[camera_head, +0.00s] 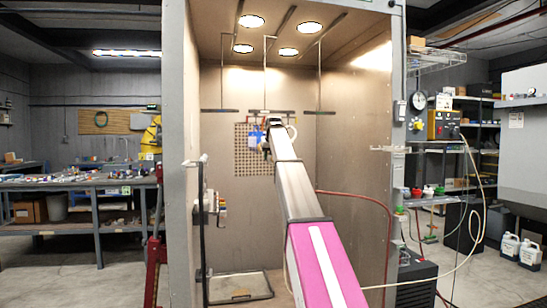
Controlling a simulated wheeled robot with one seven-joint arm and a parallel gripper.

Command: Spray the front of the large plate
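My arm reaches away into the open spray booth (345,215). My gripper (268,140) is at its far end, small and partly hidden by the arm, so I cannot tell its finger state. A small blue-and-white thing (254,138) shows just left of the arm's end. I cannot tell whether it is held. A tan perforated panel (243,162) shows behind it toward the booth's back wall, its right part hidden by the arm. I cannot clearly make out a large plate.
Rods with crossbars (319,111) hang from the booth ceiling. A floor tray (238,287) lies inside at left. A red hose (375,199) runs along the right side. A control box (443,124) and shelves stand right, a cluttered workbench (80,182) left.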

